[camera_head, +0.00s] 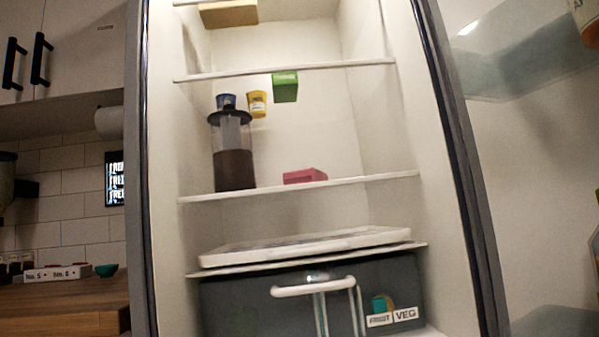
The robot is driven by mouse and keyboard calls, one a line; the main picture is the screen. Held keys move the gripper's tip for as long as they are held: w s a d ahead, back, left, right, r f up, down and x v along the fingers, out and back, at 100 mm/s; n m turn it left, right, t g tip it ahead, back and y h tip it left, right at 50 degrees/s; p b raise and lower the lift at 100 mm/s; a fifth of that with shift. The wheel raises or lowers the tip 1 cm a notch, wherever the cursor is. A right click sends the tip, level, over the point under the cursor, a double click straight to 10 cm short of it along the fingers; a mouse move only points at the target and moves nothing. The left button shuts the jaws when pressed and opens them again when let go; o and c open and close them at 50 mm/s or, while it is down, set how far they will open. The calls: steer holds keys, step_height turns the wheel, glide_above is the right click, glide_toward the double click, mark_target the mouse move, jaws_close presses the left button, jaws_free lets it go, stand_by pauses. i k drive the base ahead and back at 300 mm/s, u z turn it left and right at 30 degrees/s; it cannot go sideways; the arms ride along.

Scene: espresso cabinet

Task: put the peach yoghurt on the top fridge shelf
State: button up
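A small yellow cup with a pale label (257,104) shows in the fridge's upper middle. It may be the peach yoghurt, but I cannot read its label. A blue cup (226,101) is just left of it, partly behind the dark lid of a tall jug. Both appear to stand on the clear shelf whose white front edge (330,67) runs above them, seen from below. A higher shelf edge (190,3) just shows at the top of the picture. I cannot make out my gripper in this view.
The jug (233,165) and a pink box (305,176) stand on the shelf below. A green box (285,87) and a tan box (228,14) are higher up. A white tray (310,246) lies above the grey drawer (245,305). The open door (520,180) bounds the right.

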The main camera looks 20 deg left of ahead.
mark_target(298, 36)
steer(key=u, duration=0.15)
steer(key=i, duration=0.75)
steer(key=u, duration=0.65)
